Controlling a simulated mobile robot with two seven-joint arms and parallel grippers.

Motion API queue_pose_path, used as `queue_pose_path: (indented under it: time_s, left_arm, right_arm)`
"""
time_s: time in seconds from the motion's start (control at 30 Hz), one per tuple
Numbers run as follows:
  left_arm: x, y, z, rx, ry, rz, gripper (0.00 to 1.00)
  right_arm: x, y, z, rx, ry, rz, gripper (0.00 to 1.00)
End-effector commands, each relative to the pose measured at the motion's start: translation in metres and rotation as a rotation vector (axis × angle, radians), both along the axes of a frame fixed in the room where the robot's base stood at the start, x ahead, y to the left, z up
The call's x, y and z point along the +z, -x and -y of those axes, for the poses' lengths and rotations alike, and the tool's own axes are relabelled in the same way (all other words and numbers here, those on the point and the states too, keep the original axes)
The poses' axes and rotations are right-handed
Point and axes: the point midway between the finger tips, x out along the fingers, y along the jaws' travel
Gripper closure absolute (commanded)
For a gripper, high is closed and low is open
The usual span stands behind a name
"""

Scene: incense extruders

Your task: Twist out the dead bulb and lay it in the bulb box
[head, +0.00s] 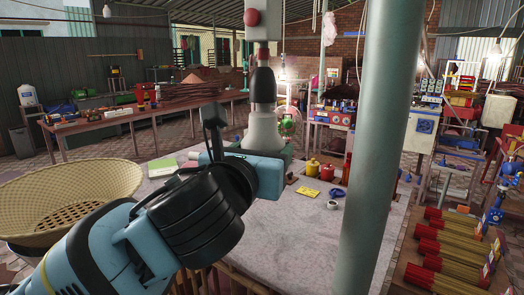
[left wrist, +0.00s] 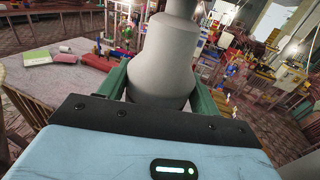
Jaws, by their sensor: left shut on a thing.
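A hanging lamp (head: 262,132) has a grey-white body that widens downward, with a dark collar above it. It fills the upper middle of the left wrist view (left wrist: 168,55). My left gripper (head: 284,158) is right at its lower end, with green fingers (left wrist: 160,90) on both sides. The lamp hangs upright above the table. I cannot tell which thing is the bulb box. My right gripper is out of view.
The grey tabletop (head: 285,240) holds a green-and-white flat item (head: 162,167), yellow (head: 312,165) and red (head: 328,171) containers, a yellow pad (head: 307,192) and a blue ring (head: 336,192). A post (head: 380,150) stands right; a woven basket (head: 65,200) is left.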

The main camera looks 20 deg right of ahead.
Motion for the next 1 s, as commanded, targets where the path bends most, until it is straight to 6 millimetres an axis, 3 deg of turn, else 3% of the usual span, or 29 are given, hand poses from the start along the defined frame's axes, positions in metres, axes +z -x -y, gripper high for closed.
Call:
queue_pose_path:
  time_s: [0.77,0.8,1.0]
  left_arm:
    - [-0.0001,-0.0012,-0.0012,-0.136,0.000,0.000,0.55]
    - [-0.0001,-0.0006,-0.0005,-0.138,0.000,0.000,0.34]
    - [-0.0001,-0.0008,-0.0006,-0.136,0.001,-0.001,0.11]
  right_arm:
    - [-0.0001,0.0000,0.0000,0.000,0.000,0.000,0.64]
    - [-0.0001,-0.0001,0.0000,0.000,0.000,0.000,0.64]
    - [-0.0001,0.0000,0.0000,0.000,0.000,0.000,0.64]
